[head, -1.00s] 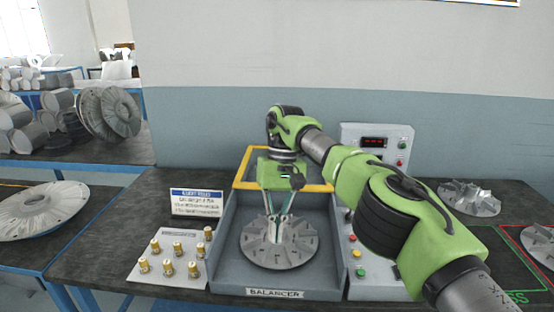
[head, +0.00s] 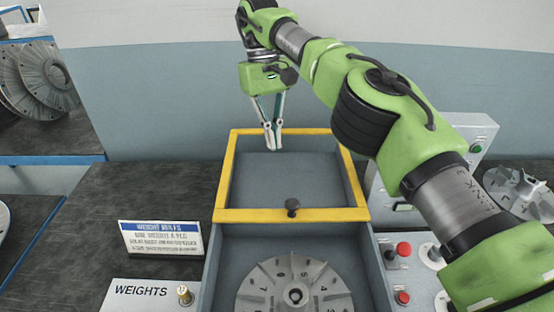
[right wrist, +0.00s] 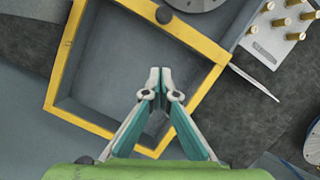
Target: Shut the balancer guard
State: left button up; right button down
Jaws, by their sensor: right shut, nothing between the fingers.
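The balancer guard is a yellow frame (head: 224,178) over the rear part of the grey balancer box. A dark knob (head: 292,207) stands on its front bar. The bladed rotor (head: 262,290) in the front part of the box is uncovered. My left gripper is out of view.
A weights sign (head: 160,239) and a brass weight (head: 185,294) are left of the box. Red buttons (head: 403,249) are on its right side. Another bladed rotor (head: 520,190) lies at far right.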

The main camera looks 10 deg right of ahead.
send_over(283, 198)
jog(key=w, duration=0.2)
jog(key=f, duration=0.9)
jog(key=shift+a+f, duration=0.1)
jog(key=shift+a, duration=0.2)
jog(key=shift+s+d+p, duration=0.25)
jog(key=shift+s+p, duration=0.1)
jog(key=shift+s, duration=0.65)
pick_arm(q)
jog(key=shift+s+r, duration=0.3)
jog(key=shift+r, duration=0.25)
pick_arm(e)
jog(key=shift+s+d, duration=0.15)
jog(key=shift+s, duration=0.65)
